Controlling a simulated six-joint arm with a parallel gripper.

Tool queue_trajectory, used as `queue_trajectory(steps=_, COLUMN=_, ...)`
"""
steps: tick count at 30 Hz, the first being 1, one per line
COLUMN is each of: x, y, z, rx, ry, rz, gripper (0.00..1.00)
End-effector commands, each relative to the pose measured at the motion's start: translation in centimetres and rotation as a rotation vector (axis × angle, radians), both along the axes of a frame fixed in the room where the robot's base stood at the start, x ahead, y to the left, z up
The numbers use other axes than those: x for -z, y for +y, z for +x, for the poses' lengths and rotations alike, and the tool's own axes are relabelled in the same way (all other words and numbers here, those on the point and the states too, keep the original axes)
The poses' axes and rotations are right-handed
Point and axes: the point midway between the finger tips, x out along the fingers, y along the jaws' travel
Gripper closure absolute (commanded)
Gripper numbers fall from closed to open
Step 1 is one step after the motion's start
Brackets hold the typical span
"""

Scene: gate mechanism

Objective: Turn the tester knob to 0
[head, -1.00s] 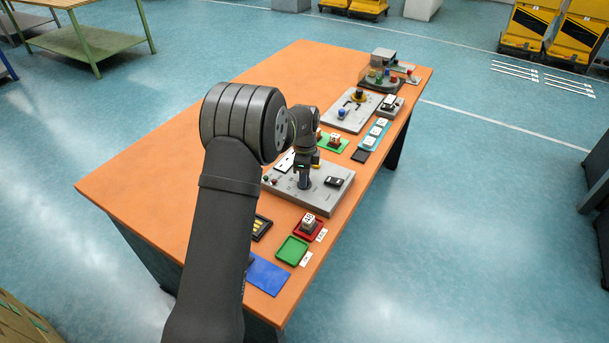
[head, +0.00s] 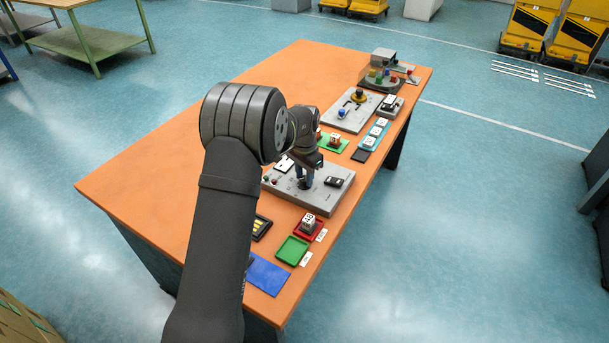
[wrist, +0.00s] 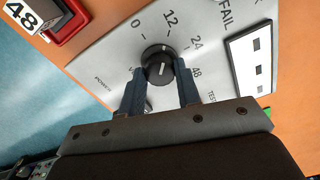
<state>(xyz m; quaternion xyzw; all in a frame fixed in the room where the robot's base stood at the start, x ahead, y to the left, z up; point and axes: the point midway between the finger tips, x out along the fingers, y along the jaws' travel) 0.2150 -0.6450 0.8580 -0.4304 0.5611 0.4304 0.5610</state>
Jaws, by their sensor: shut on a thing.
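The tester is a light grey panel (head: 322,198) on the orange table, under my gripper (head: 303,184) in the head view. In the wrist view its black round knob (wrist: 158,64) sits between the two fingers of my gripper (wrist: 160,66), which is shut on it. The printed marks 0, 12, 24 and 48 run around the knob, with 0 at upper left and 48 at right. A pale line shows on the knob's top, but I cannot tell for certain which mark it points to. The fingers hide part of the panel below the knob.
On the panel, a white plate with dark squares (wrist: 252,62) lies right of the knob. A red tray (head: 308,232) with a block marked 48 (wrist: 22,16) stands beside the panel. A green tray (head: 292,250) and a blue mat (head: 268,274) lie nearer. The table's left side is clear.

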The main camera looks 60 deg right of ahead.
Motion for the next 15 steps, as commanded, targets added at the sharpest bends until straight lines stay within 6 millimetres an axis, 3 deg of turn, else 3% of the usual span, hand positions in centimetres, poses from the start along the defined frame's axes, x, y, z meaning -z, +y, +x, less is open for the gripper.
queue_trajectory(steps=15, x=-0.05, y=0.00, z=0.03, rx=-0.472, ry=-0.001, rz=0.000, gripper=0.92)
